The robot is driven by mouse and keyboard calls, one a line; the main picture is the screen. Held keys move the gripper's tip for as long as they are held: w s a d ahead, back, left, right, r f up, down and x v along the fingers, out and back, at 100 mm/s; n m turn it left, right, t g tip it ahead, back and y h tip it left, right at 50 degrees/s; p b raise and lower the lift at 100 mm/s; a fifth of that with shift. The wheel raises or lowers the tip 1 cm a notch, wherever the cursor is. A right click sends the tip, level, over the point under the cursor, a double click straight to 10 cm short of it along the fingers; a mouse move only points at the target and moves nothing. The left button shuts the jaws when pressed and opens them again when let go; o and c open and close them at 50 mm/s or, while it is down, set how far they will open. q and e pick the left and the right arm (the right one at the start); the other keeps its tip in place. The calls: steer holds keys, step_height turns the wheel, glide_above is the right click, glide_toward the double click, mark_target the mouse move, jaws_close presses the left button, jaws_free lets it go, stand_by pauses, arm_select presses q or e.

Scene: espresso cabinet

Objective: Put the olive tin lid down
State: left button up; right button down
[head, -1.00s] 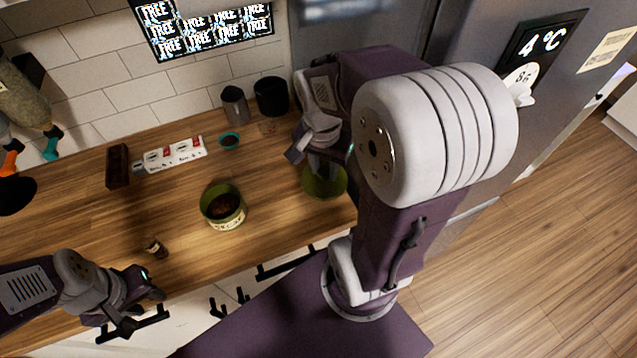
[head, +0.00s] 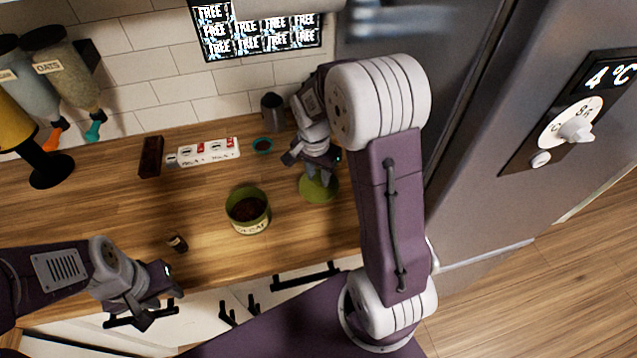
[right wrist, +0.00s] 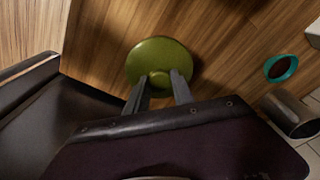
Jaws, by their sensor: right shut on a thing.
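The olive tin lid (head: 319,190) is a round green disc with a knob, held under my right gripper (head: 317,170) at the right of the wooden counter. In the right wrist view the lid (right wrist: 160,55) lies flat, with my right gripper (right wrist: 158,86) shut on its knob. I cannot tell whether the lid touches the counter. The olive tin (head: 249,212) stands open to the left of the lid, with dark contents and a pale label. My left gripper (head: 147,315) is empty near the counter's front edge; its jaw opening is unclear.
A small dark bottle (head: 177,243) is on the counter near my left gripper. A white block (head: 208,151) with red marks, a dark brown box (head: 151,157), a teal dish (head: 263,146) and a grey cup (head: 272,110) stand at the back. Bare counter lies between tin and lid.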

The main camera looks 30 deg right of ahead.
mark_target(319, 185)
step_height(319, 185, down, 4)
steer(key=shift+s+d+r, duration=0.1)
steer(key=shift+d, duration=0.05)
steer(key=shift+f, duration=0.25)
steer(key=c, duration=1.1)
jaws_free()
